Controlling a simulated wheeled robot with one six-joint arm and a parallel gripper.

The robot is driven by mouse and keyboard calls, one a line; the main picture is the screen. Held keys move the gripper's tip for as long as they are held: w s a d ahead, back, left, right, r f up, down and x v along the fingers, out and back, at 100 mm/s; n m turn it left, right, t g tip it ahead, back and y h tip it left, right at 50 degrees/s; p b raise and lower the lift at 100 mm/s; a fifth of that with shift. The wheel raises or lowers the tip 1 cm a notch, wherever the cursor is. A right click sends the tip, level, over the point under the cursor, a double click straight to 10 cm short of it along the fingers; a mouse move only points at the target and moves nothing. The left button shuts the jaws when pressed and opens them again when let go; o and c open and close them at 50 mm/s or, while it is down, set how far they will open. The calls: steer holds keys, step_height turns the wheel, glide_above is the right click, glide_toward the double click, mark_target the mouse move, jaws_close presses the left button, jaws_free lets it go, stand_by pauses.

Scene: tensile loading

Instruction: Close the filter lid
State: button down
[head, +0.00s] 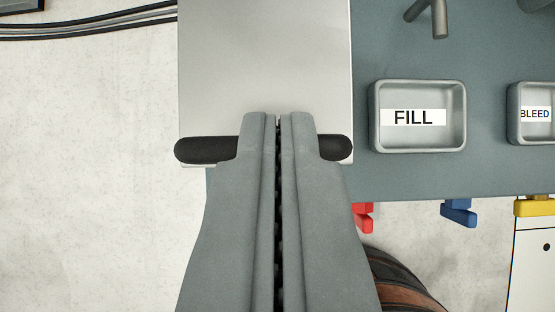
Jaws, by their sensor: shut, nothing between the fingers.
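A pale grey metal panel (265,55), which looks like the filter lid, fills the upper middle of the head view. A black rounded bar handle (208,149) runs across its near edge. My gripper (278,118) comes up from the bottom of the view with its two grey fingers shut and nothing between them. The fingers cover the middle of the handle, and their tips overlap the panel just beyond it. I cannot tell whether they touch the handle or panel, or how far the lid is open. What lies under the panel is hidden.
A blue-grey panel (420,180) on the right carries trays labelled FILL (418,143) and BLEED (533,136). Red (363,218), blue (459,212) and yellow (534,207) tabs stick out along its lower edge. Black cables (90,27) run at upper left. The pale left area is clear.

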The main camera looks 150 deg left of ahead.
steer(key=shift+s+a+f, duration=0.15)
steer(key=shift+s+f, duration=0.35)
steer(key=shift+f, duration=0.25)
steer(key=shift+s+a+f, duration=0.1)
steer(key=shift+s+f, duration=0.35)
steer(key=shift+f, duration=0.25)
step_height(320, 180, up, 5)
steer(key=w, duration=0.1)
steer(key=s+a+f, duration=0.1)
steer(key=s+a, duration=0.3)
steer(key=s, duration=0.5)
steer(key=s+r+n+t+y, duration=0.1)
steer(key=s+r+t, duration=0.2)
steer(key=s+r, duration=0.3)
steer(key=s+r+n+t+y, duration=0.1)
steer(key=s+r+t, duration=0.3)
steer(key=r, duration=1.1)
steer(key=s+r+n+t, duration=0.2)
steer(key=s+r+t, duration=0.1)
steer(key=s+r, duration=0.7)
steer(key=shift+d+r+n+t+y, duration=0.2)
steer(key=shift+r+n+t+y, duration=0.1)
steer(key=shift+n+t+y, duration=0.1)
